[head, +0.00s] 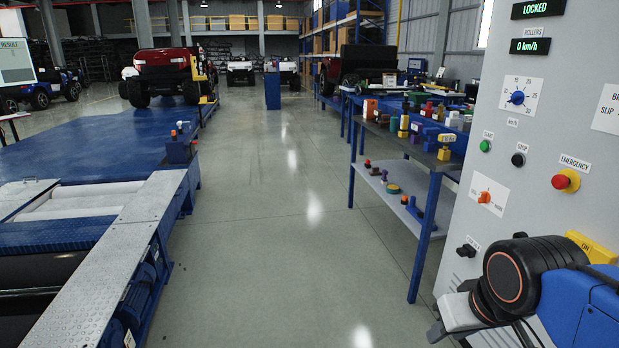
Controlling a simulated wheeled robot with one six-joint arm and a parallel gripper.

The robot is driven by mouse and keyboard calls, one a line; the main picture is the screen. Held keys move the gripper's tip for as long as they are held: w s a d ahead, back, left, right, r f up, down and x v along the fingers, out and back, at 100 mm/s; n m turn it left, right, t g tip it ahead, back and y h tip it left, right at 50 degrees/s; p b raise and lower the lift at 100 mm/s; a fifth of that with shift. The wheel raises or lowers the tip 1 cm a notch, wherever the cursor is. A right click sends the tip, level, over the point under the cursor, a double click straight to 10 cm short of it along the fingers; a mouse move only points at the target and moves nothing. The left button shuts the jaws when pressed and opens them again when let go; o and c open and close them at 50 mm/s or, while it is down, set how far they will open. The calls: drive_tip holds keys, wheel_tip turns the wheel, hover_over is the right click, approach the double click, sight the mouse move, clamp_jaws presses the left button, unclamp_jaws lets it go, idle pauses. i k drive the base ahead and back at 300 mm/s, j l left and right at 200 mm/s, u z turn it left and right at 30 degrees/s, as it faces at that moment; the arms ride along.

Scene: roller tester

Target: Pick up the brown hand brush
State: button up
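I cannot pick out the brown hand brush with certainty. Many small objects stand on the blue-legged workbench (455,160) at the right, too small to identify one by one. A small brownish item (374,171) lies on the bench's grey lower shelf (385,205), but I cannot tell what it is. My arm fills the bottom right corner, folded in front of the control cabinet. I cannot make out my gripper's fingers in this view.
The grey control cabinet (545,125) stands close at the right, with knobs and a red emergency button (565,181). The roller tester with its blue deck (100,150) lies at the left. The grey floor aisle (270,220) between them is clear. A blue post (272,90) stands farther back.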

sight(385, 123)
drive_tip(key=i, duration=3.35)
